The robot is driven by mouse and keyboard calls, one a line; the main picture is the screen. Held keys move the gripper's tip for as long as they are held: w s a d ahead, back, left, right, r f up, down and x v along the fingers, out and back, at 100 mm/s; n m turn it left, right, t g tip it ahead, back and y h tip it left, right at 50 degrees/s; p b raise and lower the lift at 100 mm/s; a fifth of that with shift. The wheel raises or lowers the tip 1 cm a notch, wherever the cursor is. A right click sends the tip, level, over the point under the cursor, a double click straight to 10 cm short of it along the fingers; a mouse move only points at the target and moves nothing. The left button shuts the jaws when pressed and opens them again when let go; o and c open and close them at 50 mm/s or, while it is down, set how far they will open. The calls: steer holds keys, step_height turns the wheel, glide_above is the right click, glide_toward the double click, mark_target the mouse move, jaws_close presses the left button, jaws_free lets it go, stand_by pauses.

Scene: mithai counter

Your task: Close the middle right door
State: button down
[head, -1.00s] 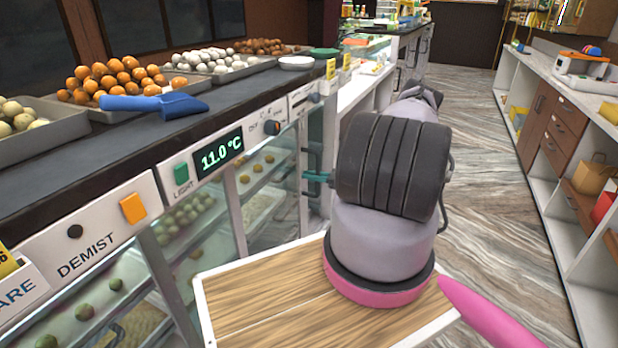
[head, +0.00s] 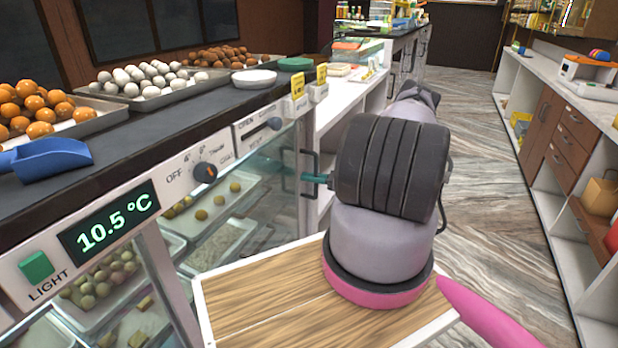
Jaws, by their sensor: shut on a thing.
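My gripper (head: 315,178), with teal fingers, is at the far end of my arm, mostly hidden behind the arm's thick dark wrist. It is shut on a dark upright bar handle (head: 309,158) at the far right of the glass-fronted sweets counter. The glass door (head: 284,160) beside the handle is see-through, so how far it stands open is hard to tell. Trays of sweets show on the shelves behind the glass. The fingertips are small and partly covered.
The dark countertop (head: 120,140) runs along the left, with trays of sweets and a blue scoop (head: 47,159). A panel below it has a display (head: 108,218) and a dial (head: 205,172). White shelving (head: 530,130) stands at right. The wood-look floor (head: 470,130) between is clear.

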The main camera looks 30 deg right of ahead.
steer(key=shift+w+d+r, duration=0.1)
steer(key=shift+w+d, duration=0.1)
steer(key=shift+d, duration=0.15)
steer(key=c, duration=1.1)
jaws_free()
steer(key=shift+d, duration=0.1)
steer(key=shift+o, duration=0.2)
steer(key=shift+a, duration=0.2)
steer(key=v, duration=1.1)
steer(key=shift+a, duration=0.1)
